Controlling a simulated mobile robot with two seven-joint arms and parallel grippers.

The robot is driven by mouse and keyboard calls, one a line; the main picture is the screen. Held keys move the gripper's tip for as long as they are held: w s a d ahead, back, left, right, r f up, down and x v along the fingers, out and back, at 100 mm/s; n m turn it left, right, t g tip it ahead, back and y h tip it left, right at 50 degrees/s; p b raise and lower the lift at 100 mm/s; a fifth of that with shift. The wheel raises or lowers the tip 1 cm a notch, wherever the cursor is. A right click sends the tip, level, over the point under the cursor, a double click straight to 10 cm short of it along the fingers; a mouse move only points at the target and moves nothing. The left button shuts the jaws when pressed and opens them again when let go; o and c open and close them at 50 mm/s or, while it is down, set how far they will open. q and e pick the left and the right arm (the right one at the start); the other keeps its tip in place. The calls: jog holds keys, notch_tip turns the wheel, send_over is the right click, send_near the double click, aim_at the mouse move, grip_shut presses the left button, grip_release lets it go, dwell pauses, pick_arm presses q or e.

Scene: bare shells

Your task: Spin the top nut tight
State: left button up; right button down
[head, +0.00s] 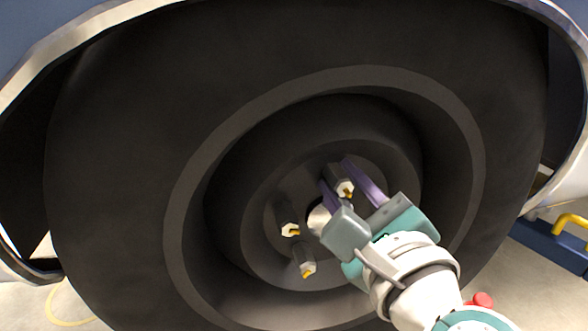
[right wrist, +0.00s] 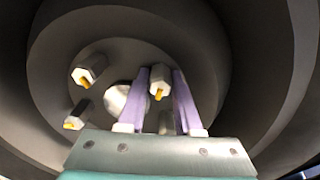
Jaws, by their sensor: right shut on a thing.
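The top nut (head: 343,185) is a grey hex nut with a yellow mark, high on the wheel hub. It also shows in the right wrist view (right wrist: 158,82). My right gripper (head: 335,174) has its two purple fingers around this nut, one on each side, and is shut on it. In the right wrist view, the fingers (right wrist: 160,74) flank the nut. The dark wheel (head: 120,160) stands upright under the vehicle body. My left gripper is not in view.
Other nuts sit on the hub, one at left (head: 289,228) and one lower (head: 305,266). A round pale hub centre (head: 317,217) lies between them. The deep rim surrounds my gripper. A blue item with a yellow handle (head: 572,222) stands at the right.

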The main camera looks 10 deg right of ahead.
jog(key=m+b, duration=0.1)
jog(key=m, duration=0.3)
jog(key=shift+m, duration=1.2)
jog(key=c, duration=0.6)
grip_release()
